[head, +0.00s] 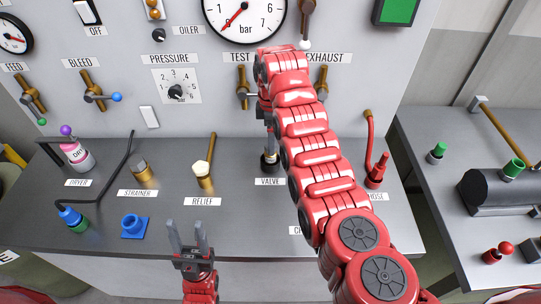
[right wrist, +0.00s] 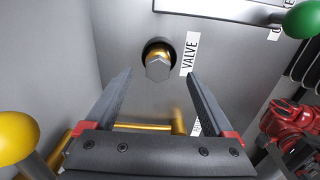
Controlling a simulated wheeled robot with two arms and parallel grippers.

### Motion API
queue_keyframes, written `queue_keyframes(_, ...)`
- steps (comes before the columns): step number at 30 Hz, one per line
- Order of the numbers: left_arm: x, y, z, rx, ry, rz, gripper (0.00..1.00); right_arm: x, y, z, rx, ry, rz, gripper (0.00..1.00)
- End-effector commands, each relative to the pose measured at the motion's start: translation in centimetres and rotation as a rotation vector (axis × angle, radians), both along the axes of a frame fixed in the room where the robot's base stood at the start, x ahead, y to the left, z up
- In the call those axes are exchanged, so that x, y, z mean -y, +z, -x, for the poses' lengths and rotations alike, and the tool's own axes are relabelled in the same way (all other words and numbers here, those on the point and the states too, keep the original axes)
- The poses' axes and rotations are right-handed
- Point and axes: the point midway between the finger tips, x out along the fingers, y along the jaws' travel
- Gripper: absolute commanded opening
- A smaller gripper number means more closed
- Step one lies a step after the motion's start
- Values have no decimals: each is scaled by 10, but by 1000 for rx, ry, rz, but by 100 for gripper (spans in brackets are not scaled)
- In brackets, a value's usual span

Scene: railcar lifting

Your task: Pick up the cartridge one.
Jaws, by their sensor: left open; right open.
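No readable label says cartridge, so I cannot tell for sure which part it is. A pink and white canister with a purple ball (head: 76,152) stands at the back left of the grey bench, marked DRYER. My left gripper (head: 188,228) is open and empty at the bench's front edge, apart from every part. My right arm crosses the middle of the head view and mostly hides its gripper. In the right wrist view my right gripper (right wrist: 160,78) is open and empty. A brass hex-headed valve part in a black ring (right wrist: 158,62) shows beyond and between its fingertips.
A brass strainer (head: 143,174), a brass relief part (head: 204,177), a blue fitting (head: 134,226) and a red hose part (head: 377,170) are on the bench (head: 240,225). Panel levers stand behind. A dark cylinder (head: 490,192) lies on the right bench.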

Motion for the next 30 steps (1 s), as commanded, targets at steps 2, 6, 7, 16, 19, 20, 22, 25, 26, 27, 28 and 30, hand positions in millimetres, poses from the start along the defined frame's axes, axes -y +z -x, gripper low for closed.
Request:
queue_keyframes(2, 0, 13, 0, 0, 0, 0, 50, -1, -4, 0, -5, 1, 1, 88)
queue_keyframes(6, 0, 22, 0, 0, 0, 0, 50, -3, -20, -3, -4, 0, 1, 88)
queue_keyframes(7, 0, 24, 0, 0, 0, 0, 50, -3, -23, -3, -4, 0, 1, 88)
queue_keyframes(16, 0, 28, 0, 0, 0, 0, 50, -2, -47, -4, -2, 0, 1, 88)
queue_keyframes(19, 0, 27, 0, 0, 0, 0, 50, -3, -47, -4, -1, 0, 1, 88)
queue_keyframes(20, 0, 27, 0, 0, 0, 0, 50, -3, -47, -4, -1, 0, 1, 88)
queue_keyframes(22, 0, 27, 0, 0, 0, 0, 50, -3, -47, -4, -1, 0, 1, 82)
queue_keyframes(25, 0, 27, 0, 0, 0, 0, 50, -3, -47, -4, -1, 0, 1, 64)
queue_keyframes(26, 0, 27, 0, 0, 0, 0, 50, -3, -47, -4, -1, 0, 1, 59)
queue_keyframes(27, 0, 27, 0, 0, 0, 0, 50, -3, -47, -4, 0, 0, 1, 52)
queue_keyframes(28, 0, 27, 0, 0, 0, 0, 50, -3, -47, -4, -1, 0, 1, 46)
queue_keyframes(30, 0, 27, 0, 0, 0, 0, 50, -3, -47, -4, -1, 0, 1, 34)
